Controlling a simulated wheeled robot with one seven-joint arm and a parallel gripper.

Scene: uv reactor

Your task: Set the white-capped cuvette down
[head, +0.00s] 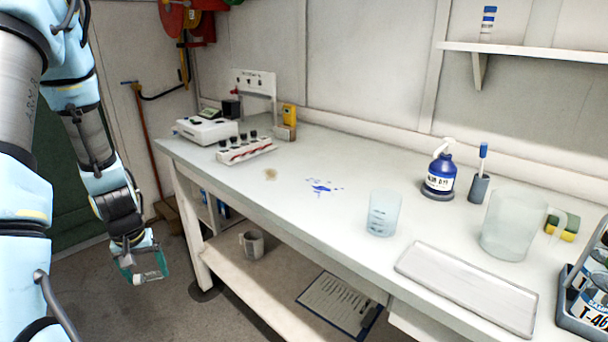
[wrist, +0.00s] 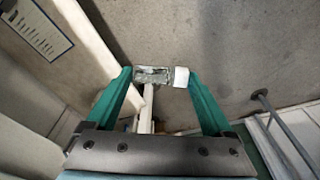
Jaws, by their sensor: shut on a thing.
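My gripper (head: 143,263) hangs in the free space left of the bench in the head view, lower than the bench top. In the wrist view its teal fingers (wrist: 162,78) are shut on the white-capped cuvette (wrist: 152,75). The cuvette lies sideways across the jaws, its clear body on the left and its white cap (wrist: 181,77) on the right. In the head view the cuvette (head: 152,275) is small and partly hidden by the fingers.
The bench (head: 300,215) holds a white instrument (head: 207,130), a rack with several black-topped items (head: 245,150), a beaker (head: 383,214), a flat tray (head: 470,288), a blue bottle (head: 440,175) and a large jug (head: 508,225). Blue and brown spills mark its middle. A mug (head: 251,244) stands on the lower shelf.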

